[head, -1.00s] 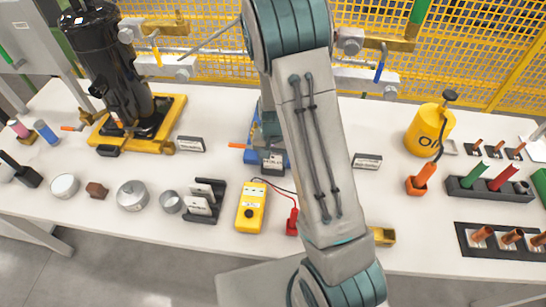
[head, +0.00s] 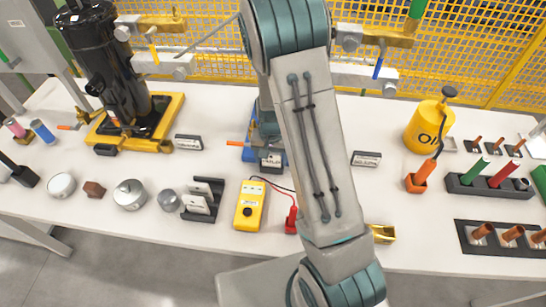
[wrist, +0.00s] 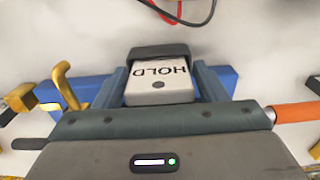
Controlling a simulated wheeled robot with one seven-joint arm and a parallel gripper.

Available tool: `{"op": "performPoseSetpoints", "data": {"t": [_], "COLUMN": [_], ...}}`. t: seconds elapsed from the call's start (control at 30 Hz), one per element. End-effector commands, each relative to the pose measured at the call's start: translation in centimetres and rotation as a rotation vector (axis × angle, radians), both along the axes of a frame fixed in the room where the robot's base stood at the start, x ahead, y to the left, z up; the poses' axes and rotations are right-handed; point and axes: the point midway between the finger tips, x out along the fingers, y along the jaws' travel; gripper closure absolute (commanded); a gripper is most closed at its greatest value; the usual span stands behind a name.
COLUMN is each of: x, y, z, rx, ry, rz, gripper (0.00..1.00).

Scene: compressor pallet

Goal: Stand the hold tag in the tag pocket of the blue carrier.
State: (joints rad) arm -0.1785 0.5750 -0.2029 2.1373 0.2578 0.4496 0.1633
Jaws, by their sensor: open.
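The blue carrier (wrist: 227,76) shows on both sides behind my gripper. In the head view the blue carrier (head: 249,154) is mostly hidden by my arm, with a small dark labelled piece (head: 271,159) at its front. My gripper (wrist: 160,82) is open, with one finger on each side of the tag.
A yellow meter (head: 250,205) with a red lead stands in front of the carrier. A dark rack (head: 203,199) with pale tags stands left of it. A black compressor (head: 122,85) on a yellow base is at the left. An orange holder (head: 420,178) is at the right.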

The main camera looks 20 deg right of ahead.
Motion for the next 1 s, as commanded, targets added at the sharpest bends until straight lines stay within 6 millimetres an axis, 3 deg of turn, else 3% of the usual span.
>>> {"op": "performPoseSetpoints", "data": {"t": [0.47,1.0], "x": [-0.1,-0.1], "y": [-0.3,-0.3], "z": [0.1,2.7], "rx": [-0.001,-0.002], "ry": [0.002,0.001], "rz": [-0.006,-0.004], "gripper": [0.35,0.35]}}
